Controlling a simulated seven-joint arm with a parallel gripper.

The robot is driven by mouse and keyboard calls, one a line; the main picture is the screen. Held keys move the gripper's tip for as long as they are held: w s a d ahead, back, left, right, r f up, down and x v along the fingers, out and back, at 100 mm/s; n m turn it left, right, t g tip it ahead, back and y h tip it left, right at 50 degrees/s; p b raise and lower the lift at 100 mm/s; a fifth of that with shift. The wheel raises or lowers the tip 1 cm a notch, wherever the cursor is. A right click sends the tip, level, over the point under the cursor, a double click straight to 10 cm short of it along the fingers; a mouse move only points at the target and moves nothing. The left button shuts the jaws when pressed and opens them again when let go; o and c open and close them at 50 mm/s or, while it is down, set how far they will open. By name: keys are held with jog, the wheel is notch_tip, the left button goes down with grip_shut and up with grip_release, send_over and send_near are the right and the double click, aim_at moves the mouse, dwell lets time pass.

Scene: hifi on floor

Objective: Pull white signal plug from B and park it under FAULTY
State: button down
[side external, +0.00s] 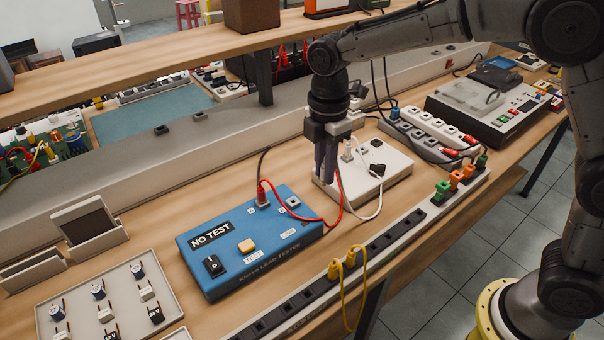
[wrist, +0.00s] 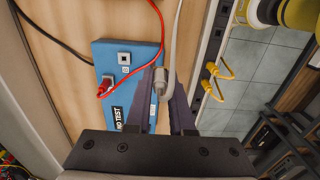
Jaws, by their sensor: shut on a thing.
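My gripper (side external: 326,182) points down over the near left part of a white box. In the wrist view, my gripper (wrist: 165,82) is shut on a white plug (wrist: 160,82) with a white cable (wrist: 177,35). In the side view the fingers hide most of the grip; the white cable (side external: 379,195) loops down to their right. The blue tester (side external: 215,276), marked NO TEST, lies to the left of and nearer than my gripper. A red plug (side external: 262,200) sits in one of its sockets; the other socket (side external: 293,202) looks empty. I see no FAULTY label.
The white box (side external: 395,162) carries a black plug (side external: 377,170). A black-socket power strip (side external: 375,246) with yellow, green and orange plugs runs along the front edge. A tray (side external: 80,298) of small parts lies front left. Red cable (side external: 322,222) crosses near my gripper; a shelf hangs behind.

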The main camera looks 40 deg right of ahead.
jog(key=s+d+r, duration=0.2)
jog(key=s+r, duration=0.1)
jog(key=s, duration=0.2)
jog(key=shift+s+d+f, duration=1.15)
jog(key=shift+d+f, duration=1.05)
jog(key=shift+s+d+f, duration=1.15)
jog(key=shift+d+f, duration=1.05)
jog(key=shift+d, duration=0.05)
jog(key=shift+s+d+f, duration=1.15)
jog(key=shift+d+f, duration=1.05)
jog(key=shift+f, duration=1)
jog(key=c, duration=0.7)
grip_release()
jog(key=shift+r, duration=0.15)
